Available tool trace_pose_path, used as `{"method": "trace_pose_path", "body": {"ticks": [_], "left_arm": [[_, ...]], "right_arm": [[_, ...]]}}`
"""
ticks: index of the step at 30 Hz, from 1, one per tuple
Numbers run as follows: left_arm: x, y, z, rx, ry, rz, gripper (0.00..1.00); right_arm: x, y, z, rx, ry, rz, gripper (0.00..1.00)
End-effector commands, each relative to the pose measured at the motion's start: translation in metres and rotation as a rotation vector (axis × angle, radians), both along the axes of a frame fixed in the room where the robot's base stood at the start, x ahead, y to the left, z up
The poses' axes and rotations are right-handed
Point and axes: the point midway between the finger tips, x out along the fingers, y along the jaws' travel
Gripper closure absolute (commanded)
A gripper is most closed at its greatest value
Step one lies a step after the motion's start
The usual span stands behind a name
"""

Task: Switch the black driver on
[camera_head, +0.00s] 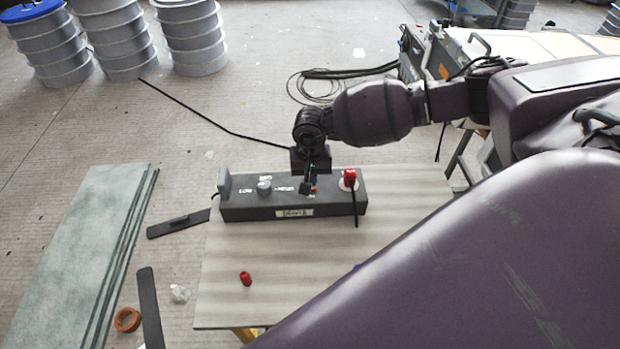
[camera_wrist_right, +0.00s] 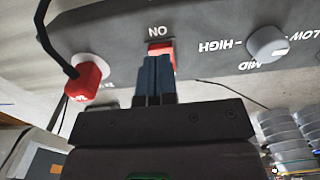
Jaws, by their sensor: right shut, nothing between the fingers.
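The black driver (camera_head: 238,211) is a long dark box lying on a light table, with a white label on its front. A grey knob (camera_head: 264,187) sits on its top; in the right wrist view the knob (camera_wrist_right: 267,43) has LOW, MID and HIGH markings. A red switch (camera_wrist_right: 160,48) beside the word ON is partly covered by my right gripper (camera_wrist_right: 155,62). The right gripper's closed blue fingertips are at the switch, touching or very close. In the head view the right gripper (camera_head: 310,186) is above the driver's top. My left gripper is not in view.
A red plug (camera_head: 350,176) with a black cable sits at the driver's right end. A small red cap (camera_head: 246,279) lies on the table (camera_head: 320,285). Greenish boards (camera_head: 75,250) and an orange ring (camera_head: 127,319) are at left. Grey ribbed drums (camera_head: 120,40) stand behind.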

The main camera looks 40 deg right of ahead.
Motion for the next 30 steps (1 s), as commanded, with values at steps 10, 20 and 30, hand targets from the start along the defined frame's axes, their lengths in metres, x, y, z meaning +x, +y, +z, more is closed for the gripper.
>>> {"method": "trace_pose_path", "body": {"ticks": [10, 20, 30], "left_arm": [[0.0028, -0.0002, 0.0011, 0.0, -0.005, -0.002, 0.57], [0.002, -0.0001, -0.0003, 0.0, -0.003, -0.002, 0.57], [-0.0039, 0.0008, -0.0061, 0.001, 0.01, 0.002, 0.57]], "right_arm": [[0.0001, 0.0001, 0.0, 0.0, 0.0, 0.0, 1.0], [-0.0001, 0.0001, -0.0012, 0.0, 0.0, 0.0, 1.0], [0.0, 0.0, -0.0054, 0.0, 0.0, 0.0, 1.0]]}}
